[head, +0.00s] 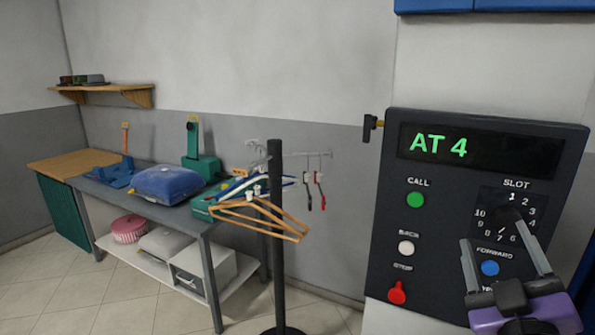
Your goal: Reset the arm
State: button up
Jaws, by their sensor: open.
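My gripper (506,262) is at the lower right, in front of the dark control panel (392,245). Its two grey fingers are spread apart with nothing visible between them, and its purple body is below. The fingers overlap the panel's lower right, near the blue FORWARD button (489,268) and the slot dial (483,222). I cannot tell whether they touch the panel. The panel's display (480,150) reads "AT 4" in green.
The panel also has a green CALL button (415,200), a white button (406,248) and a red STOP knob (397,293). A dark post (276,220) with wooden hangers (262,222) stands left of it.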

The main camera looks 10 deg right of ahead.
jog(key=s+a+f+m+y, duration=0.1)
jog(key=s+a+f+y, duration=0.2)
jog(key=s+a+f, duration=0.3)
jog(key=s+a+f+m+g+y, duration=0.1)
jog(key=s+a+f, duration=0.5)
jog(key=s+f, duration=0.8)
jog(key=m+y, duration=0.1)
jog(key=y, duration=0.1)
jog(key=shift+s+a+y+b, duration=0.25)
jog(key=shift+a+y+b, duration=0.05)
jog(key=shift+y+b, duration=0.1)
jog(key=s+f+g, duration=0.1)
jog(key=s+f, duration=0.1)
jog(key=s, duration=0.2)
jog(key=s+a+f+g, duration=0.1)
jog(key=s+f, duration=0.2)
jog(key=s, duration=0.1)
jog(key=s+a+f+g+y, duration=0.1)
jog(key=s+f, duration=0.1)
jog(key=s, duration=0.2)
jog(key=shift+s+f+g, duration=0.1)
jog(key=shift+f+g, duration=0.05)
jog(key=shift+g, duration=0.25)
jog(key=shift+c, duration=0.3)
